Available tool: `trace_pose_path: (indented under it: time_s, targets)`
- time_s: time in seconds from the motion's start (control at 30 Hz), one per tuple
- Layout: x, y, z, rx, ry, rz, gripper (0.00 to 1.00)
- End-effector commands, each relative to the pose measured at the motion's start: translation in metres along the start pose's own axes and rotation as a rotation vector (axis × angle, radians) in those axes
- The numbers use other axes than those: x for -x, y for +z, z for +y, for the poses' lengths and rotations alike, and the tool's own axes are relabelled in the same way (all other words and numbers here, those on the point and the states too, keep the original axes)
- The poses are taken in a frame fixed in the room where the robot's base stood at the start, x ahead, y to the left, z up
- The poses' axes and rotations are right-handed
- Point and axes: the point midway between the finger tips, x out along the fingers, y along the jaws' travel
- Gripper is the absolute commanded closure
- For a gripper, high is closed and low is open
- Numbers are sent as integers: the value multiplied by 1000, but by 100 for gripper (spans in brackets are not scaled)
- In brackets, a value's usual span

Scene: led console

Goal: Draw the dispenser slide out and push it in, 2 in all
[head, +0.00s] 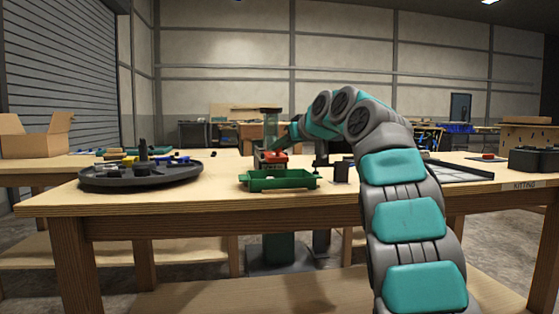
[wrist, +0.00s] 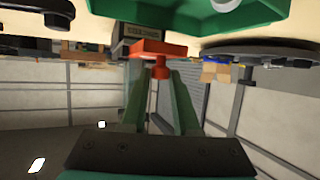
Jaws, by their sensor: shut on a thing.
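The dispenser (head: 270,121) stands on the table behind the green tray, as an upright column with a red slide (head: 272,157) low on its front. In the wrist view, which is upside down, the red slide (wrist: 150,50) has a round red knob (wrist: 160,67). My gripper (wrist: 160,75) has its two green fingers on either side of this knob and is shut on it. In the head view my arm reaches over the table to the dispenser, and the fingertips are too small to make out. A dark label plate (wrist: 141,31) shows beside the slide; its text is unclear.
The green tray (head: 280,180) lies just in front of the dispenser, near the table's front edge. A round dark tray (head: 140,176) with loose parts is at left. A dark flat tray (head: 455,172) and a dark box (head: 534,160) are at right.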

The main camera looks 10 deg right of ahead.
Motion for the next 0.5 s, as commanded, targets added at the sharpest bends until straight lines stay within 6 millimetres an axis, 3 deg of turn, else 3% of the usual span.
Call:
trace_pose_path:
  time_s: [0.2, 0.5]
  targets:
    - [21, 12, -10, -1, -2, 1, 100]
    - [25, 12, -11, -2, -3, -3, 100]
